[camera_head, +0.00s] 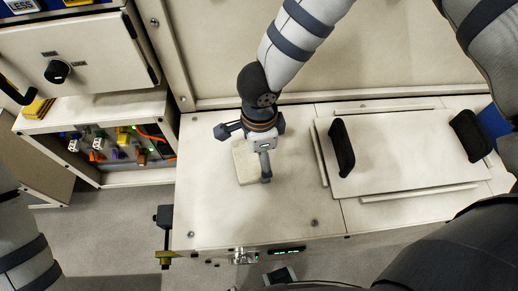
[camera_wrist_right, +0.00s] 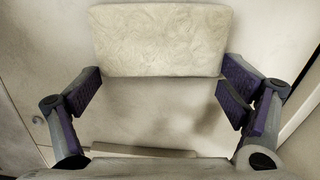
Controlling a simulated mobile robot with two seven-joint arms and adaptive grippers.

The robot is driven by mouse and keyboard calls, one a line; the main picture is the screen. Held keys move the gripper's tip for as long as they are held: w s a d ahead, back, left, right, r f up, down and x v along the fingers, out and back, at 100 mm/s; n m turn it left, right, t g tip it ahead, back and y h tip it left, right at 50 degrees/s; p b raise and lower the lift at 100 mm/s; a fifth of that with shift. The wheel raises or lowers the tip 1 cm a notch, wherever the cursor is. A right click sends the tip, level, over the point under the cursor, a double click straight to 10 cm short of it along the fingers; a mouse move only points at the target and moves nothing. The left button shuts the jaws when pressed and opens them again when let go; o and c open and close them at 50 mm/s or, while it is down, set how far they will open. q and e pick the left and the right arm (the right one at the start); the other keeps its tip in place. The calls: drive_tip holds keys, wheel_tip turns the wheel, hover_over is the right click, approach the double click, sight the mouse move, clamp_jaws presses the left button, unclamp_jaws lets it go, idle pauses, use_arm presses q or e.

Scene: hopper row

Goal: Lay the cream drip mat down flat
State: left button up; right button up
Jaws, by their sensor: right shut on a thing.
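The cream drip mat (camera_head: 244,163) is a small pale textured slab over the left part of the cream counter (camera_head: 215,215). My right gripper (camera_head: 247,153) comes down from above and is shut on the mat, with its fingers at the mat's two ends. In the right wrist view the mat (camera_wrist_right: 160,40) spans between the fingertips (camera_wrist_right: 160,88), its broad face toward the camera. A soft shadow lies on the pale surface below it there. I cannot tell whether the mat touches the counter. My left gripper is not in view.
A pale panel with two black handles (camera_head: 342,146) lies on the counter to the right. At the left is an open bay (camera_head: 110,150) with coloured connectors, under a cabinet with a black knob (camera_head: 57,71). The counter's front left is clear.

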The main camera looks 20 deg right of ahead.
drive_tip(key=shift+c, duration=0.2)
drive_tip(key=o, duration=0.8)
drive_tip(key=shift+r, duration=0.1)
wheel_tip(320, 180, up, 12)
idle(0.4)
